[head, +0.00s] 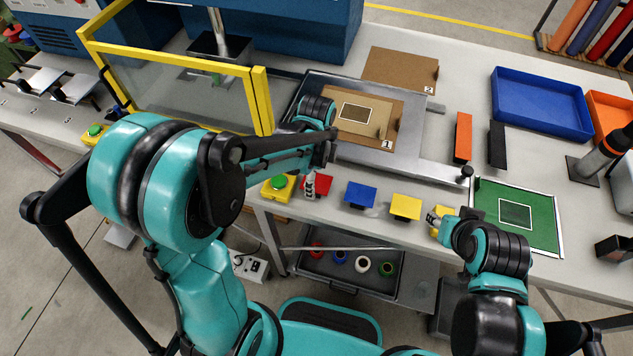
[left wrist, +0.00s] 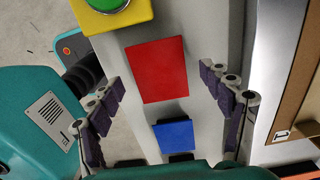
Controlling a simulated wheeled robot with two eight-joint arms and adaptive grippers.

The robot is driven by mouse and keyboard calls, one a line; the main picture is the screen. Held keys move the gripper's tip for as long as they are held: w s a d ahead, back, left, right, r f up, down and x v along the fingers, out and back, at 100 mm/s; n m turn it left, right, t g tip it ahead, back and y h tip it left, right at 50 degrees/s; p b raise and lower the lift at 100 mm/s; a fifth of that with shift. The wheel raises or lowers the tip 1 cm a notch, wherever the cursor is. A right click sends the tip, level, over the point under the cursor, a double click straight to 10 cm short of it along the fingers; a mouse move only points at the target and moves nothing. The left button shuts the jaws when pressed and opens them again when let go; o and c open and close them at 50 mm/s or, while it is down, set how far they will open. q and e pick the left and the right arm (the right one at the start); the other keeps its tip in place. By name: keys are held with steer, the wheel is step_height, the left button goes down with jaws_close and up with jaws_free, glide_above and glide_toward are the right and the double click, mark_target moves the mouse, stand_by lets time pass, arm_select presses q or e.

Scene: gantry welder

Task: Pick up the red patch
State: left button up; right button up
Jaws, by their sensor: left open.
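The red patch (head: 323,184) lies near the front edge of the table in the head view, partly covered by my left gripper (head: 311,186). In the left wrist view the red patch (left wrist: 157,70) is a flat red rectangle. It shows between the spread fingers of my left gripper (left wrist: 165,88), with a gap on both sides. The left gripper is open and empty above it. My right gripper (head: 436,219) is at the front edge by a yellow piece, mostly hidden by its own wrist; its jaws cannot be made out.
A blue patch (head: 360,195) and a yellow patch (head: 406,207) stand right of the red one. A green button on a yellow box (head: 278,187) is close on its left. A metal tray (head: 420,160) lies behind; a green mat (head: 540,225) lies right.

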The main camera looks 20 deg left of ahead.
arm_select(q)
steer(key=shift+f, duration=0.15)
steer(key=shift+c, duration=0.3)
steer(key=c, duration=0.9)
